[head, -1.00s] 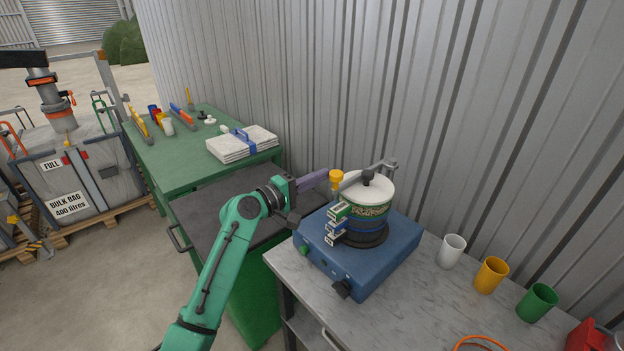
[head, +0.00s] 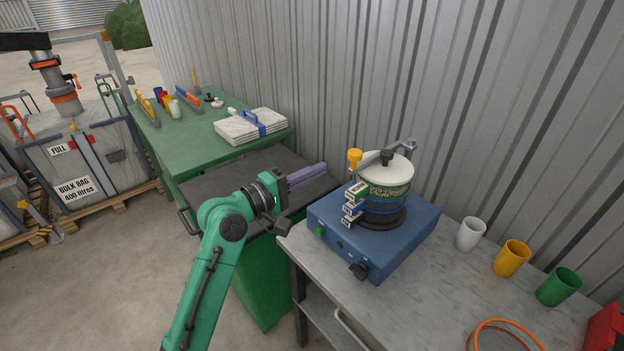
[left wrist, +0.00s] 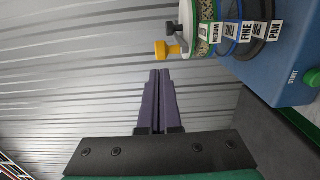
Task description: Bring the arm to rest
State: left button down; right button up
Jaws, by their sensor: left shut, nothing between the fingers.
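My left gripper (head: 308,175) has long purple fingers and is shut and empty. In the head view it is held above the dark top of the green cabinet, pointing right towards the wall. It is left of the sieve stack (head: 385,189) and apart from it. In the left wrist view the two closed fingers (left wrist: 159,100) point at the corrugated wall, with the yellow knob (left wrist: 168,49) just beyond and right of their tips. My green left arm (head: 220,245) rises from the bottom of the head view. My right gripper is not in view.
The sieve stack with its white lid stands on a blue shaker base (head: 375,250) on the grey bench (head: 395,310). White (head: 470,234), yellow (head: 511,258) and green (head: 558,286) cups stand to the right. A green table (head: 190,145) holds a strapped white stack (head: 250,126). The corrugated wall bounds the back.

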pick_arm(q)
jog(key=s+a+f+m+g+y, duration=0.2)
jog(key=s+a+f+m+y, duration=0.15)
jog(key=s+a+f, duration=0.45)
jog(key=s+a+f+m+g+y, duration=0.1)
jog(key=s+a+f+m+y, duration=0.25)
jog(key=f, duration=0.85)
jog(key=s+a+f+m+g+y, duration=0.2)
jog(key=s+a+f+g+y, duration=0.35)
jog(key=s+a, duration=0.75)
jog(key=s+f+m+y, duration=0.1)
jog(key=s+f, duration=0.2)
jog(key=f, duration=1)
jog(key=s+f+y, duration=0.1)
jog(key=s+f, duration=0.1)
jog(key=f, duration=1.1)
jog(key=s+a+f+g, duration=0.1)
jog(key=s+a+f, duration=0.1)
jog(key=s+f, duration=1.1)
jog(key=s, duration=0.3)
jog(key=shift+a, duration=0.4)
jog(key=shift+g, duration=0.25)
